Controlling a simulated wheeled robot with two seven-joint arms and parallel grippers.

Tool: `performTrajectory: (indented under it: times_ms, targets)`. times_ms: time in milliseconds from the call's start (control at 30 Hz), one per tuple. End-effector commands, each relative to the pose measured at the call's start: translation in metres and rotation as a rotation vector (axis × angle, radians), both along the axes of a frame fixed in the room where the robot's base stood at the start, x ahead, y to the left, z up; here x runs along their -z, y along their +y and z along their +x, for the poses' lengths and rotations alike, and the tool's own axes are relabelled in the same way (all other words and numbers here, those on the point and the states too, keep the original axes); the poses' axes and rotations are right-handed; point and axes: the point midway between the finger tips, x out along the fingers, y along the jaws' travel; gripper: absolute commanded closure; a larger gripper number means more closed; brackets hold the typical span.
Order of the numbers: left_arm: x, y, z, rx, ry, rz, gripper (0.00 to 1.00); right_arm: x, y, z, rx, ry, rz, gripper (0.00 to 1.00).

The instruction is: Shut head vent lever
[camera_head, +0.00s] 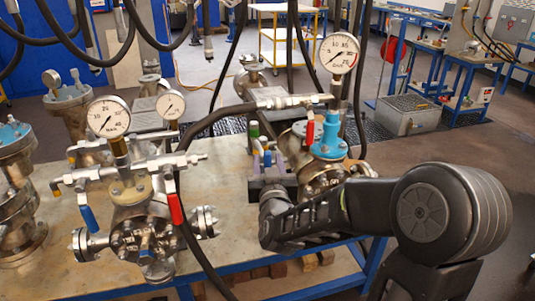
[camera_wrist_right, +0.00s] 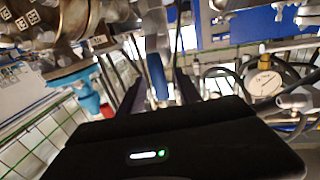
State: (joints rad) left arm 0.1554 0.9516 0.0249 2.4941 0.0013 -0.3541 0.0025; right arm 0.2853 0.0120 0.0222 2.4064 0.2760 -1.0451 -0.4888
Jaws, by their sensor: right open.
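My right gripper (camera_head: 267,164) reaches in from the right to the vessel with the light-blue top (camera_head: 328,140). Its dark fingers are open, with a blue lever (camera_head: 267,158) between them. In the right wrist view the blue lever (camera_wrist_right: 157,76) also shows between the two fingers (camera_wrist_right: 161,96); I cannot tell whether they touch it. A red lever (camera_head: 310,133) hangs to the right of the gripper, and a green handle (camera_head: 253,130) stands just behind it. No label shows which lever is the head vent lever. My left gripper is out of view.
Another vessel (camera_head: 140,225) on the bench (camera_head: 225,230) has a blue lever (camera_head: 88,218), a red lever (camera_head: 176,208) and gauges. A pressure gauge (camera_head: 339,53) stands above the light-blue top.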

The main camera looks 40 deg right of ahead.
Motion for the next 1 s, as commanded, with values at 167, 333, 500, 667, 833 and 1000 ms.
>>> performTrajectory:
  times_ms: [167, 333, 500, 667, 833, 1000]
  targets:
    - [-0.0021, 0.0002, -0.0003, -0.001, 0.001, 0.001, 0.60, 0.0003, -0.0057, 0.0088, 0.001, 0.001, 0.001, 0.60]
    - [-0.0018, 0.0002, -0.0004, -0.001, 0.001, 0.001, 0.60, 0.0004, -0.0059, 0.0095, 0.000, 0.000, 0.000, 0.60]
    - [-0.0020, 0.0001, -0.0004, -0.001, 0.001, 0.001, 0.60, 0.0003, -0.0058, 0.0093, 0.000, 0.000, 0.000, 0.66]
    - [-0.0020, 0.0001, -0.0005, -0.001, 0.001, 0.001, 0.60, 0.0003, -0.0057, 0.0093, 0.000, 0.001, 0.001, 0.79]
    - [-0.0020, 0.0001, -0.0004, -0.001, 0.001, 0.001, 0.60, 0.0002, -0.0057, 0.0093, 0.000, 0.001, 0.001, 0.93]
    - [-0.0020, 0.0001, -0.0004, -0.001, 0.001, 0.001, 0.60, 0.0002, -0.0056, 0.0093, 0.000, 0.001, 0.001, 1.00]
